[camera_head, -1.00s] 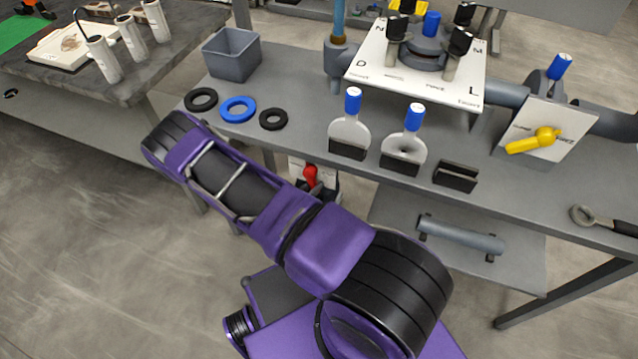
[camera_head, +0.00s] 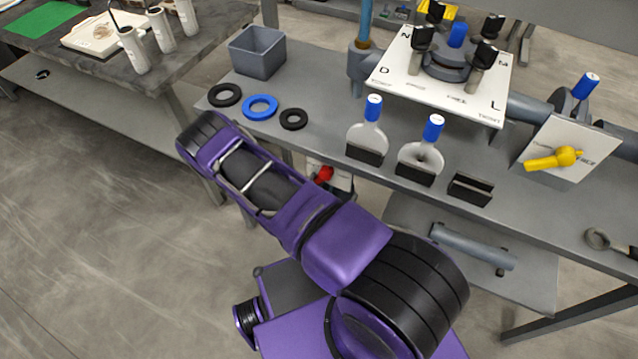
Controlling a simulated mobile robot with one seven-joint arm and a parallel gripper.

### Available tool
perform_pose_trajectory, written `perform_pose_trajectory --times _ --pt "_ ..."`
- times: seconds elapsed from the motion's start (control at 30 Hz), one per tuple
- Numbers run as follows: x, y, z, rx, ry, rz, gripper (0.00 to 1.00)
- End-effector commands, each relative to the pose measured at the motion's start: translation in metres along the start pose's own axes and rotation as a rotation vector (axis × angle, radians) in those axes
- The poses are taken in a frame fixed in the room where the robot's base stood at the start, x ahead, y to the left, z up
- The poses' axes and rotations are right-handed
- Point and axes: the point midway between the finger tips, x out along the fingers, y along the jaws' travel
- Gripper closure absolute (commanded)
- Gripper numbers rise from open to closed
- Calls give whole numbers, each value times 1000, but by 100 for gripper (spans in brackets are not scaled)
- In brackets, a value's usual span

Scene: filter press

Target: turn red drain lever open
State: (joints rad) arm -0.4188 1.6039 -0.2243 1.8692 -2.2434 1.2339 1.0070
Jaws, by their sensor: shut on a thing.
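The red drain lever (camera_head: 323,175) shows just past the upper edge of my purple arm, below the front edge of the bench. It sits in front of a pale plate (camera_head: 344,181) and slants, with its upper end to the right. My arm covers part of the lever and its mount. Whether anything touches the lever cannot be seen.
The grey bench (camera_head: 330,75) above holds black and blue rings, a grey bin (camera_head: 257,52), blue-capped paddles and a yellow lever (camera_head: 555,159). A grey cylinder (camera_head: 472,246) lies on the lower shelf. Open floor is at left.

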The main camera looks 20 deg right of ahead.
Motion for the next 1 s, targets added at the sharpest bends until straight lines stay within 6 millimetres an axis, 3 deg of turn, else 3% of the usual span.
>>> perform_pose_trajectory --times 0.4,1.0 --pt "0 11 2 199 -3 86 100" --pt "0 13 2 237 -3 100 100"
